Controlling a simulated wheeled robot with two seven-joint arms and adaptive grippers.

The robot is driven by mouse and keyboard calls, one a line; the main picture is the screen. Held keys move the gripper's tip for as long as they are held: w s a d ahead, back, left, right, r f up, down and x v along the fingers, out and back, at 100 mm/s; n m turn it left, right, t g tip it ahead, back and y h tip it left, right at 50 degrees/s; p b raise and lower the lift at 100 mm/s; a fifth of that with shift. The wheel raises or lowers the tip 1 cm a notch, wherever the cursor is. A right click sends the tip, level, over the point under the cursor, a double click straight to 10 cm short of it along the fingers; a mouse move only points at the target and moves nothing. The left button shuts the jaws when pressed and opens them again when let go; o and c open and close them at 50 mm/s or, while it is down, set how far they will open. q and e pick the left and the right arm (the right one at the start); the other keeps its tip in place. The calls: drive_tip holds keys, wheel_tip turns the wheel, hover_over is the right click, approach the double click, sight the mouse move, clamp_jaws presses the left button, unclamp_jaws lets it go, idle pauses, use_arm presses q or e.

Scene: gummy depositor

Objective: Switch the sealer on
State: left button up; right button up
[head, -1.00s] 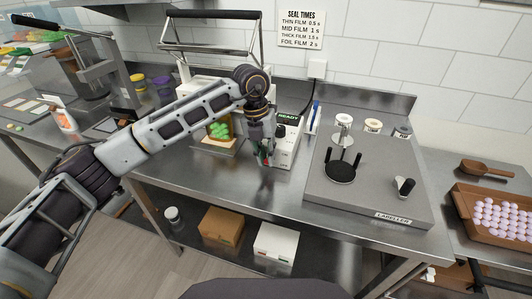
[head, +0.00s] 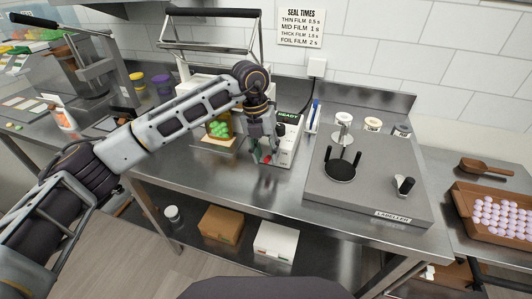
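The sealer (head: 205,82) stands at the back of the steel bench, with its black-handled lever raised. Its control box (head: 288,143) has a sign reading READY (head: 289,117), a black knob and printed markings. A small red and green part (head: 265,158) shows low at the front of the box, partly covered by my gripper. My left gripper (head: 263,152) points down right at the front left of this box; its fingers overlap the box, and I cannot tell whether they touch it. The finger gap is too small to judge. My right gripper is out of view.
A pouch of green gummies (head: 219,128) lies at the sealer, behind my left arm. The labeller (head: 365,180) stands to the right. A tray of pale gummies (head: 495,215) is at far right. Bare bench lies in front of the control box.

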use_arm(q)
wheel_tip(320, 180, up, 12)
drive_tip(key=a, duration=0.2)
drive_tip(key=shift+w+f, duration=0.25)
idle(0.4)
